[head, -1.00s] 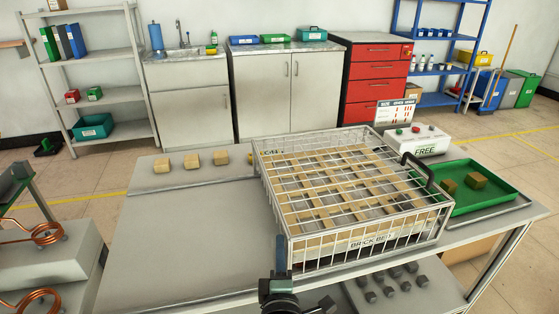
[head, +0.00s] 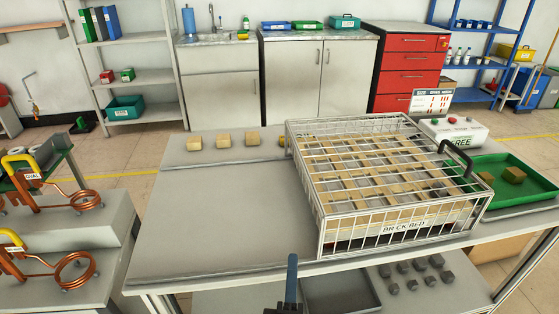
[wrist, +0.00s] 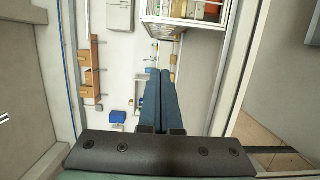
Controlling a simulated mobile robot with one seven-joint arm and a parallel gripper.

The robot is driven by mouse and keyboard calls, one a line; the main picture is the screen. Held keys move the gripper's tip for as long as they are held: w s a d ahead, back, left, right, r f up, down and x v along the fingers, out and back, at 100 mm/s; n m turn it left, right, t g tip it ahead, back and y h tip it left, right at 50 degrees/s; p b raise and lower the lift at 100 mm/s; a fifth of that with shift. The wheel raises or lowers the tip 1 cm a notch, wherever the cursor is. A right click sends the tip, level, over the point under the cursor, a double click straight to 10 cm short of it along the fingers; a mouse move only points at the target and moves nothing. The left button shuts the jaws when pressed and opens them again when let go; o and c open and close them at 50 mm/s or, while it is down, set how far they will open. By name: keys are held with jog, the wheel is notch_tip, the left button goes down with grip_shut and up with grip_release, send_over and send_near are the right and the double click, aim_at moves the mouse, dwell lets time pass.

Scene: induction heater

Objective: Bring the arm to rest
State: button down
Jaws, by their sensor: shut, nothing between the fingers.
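My gripper (head: 291,270) shows at the bottom middle of the head view, in front of the table's front edge. Only its blue fingers and a dark part below them are in that view. In the wrist view my gripper's two blue fingers (wrist: 159,74) lie together, shut with nothing between them. They point into open space, apart from any object. The rest of my arm is hidden below the head view's edge.
A wire cage marked BRICK BED (head: 390,185) stands on the grey table (head: 215,215), right of my gripper. A green tray (head: 515,190) with two blocks is at the right. Copper coils (head: 70,272) stand on benches at the left. The table's left half is mostly bare.

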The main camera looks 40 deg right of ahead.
jog(key=shift+a, duration=0.15)
jog(key=w+a+r+m+t+y, duration=0.1)
jog(key=w+a+r+m+t, duration=0.25)
jog(key=r, duration=0.65)
jog(key=w+a+r+m+t+y, duration=0.1)
jog(key=w+a+r+m+t, duration=0.3)
jog(key=r, duration=0.6)
jog(key=w+a+r+m+t+y, duration=0.1)
jog(key=w+a+r, duration=0.1)
jog(key=a+r, duration=0.6)
jog(key=s+a+r+t+y+p, duration=0.1)
jog(key=s+a+r+t+y, duration=0.2)
jog(key=r, duration=0.5)
jog(key=s+a+r+t+y+p, duration=0.1)
jog(key=s+a+r+t+y, duration=0.15)
jog(key=a+r+y, duration=0.4)
jog(key=s+a+r+t+y, duration=0.1)
jog(key=s+a+r, duration=0.15)
jog(key=r, duration=0.65)
notch_tip(320, 180, up, 12)
jog(key=p, duration=1.2)
jog(key=shift+s+d+p, duration=0.15)
jog(key=shift+d+p, duration=0.05)
jog(key=shift+p, duration=0.15)
jog(key=shift+r, duration=0.1)
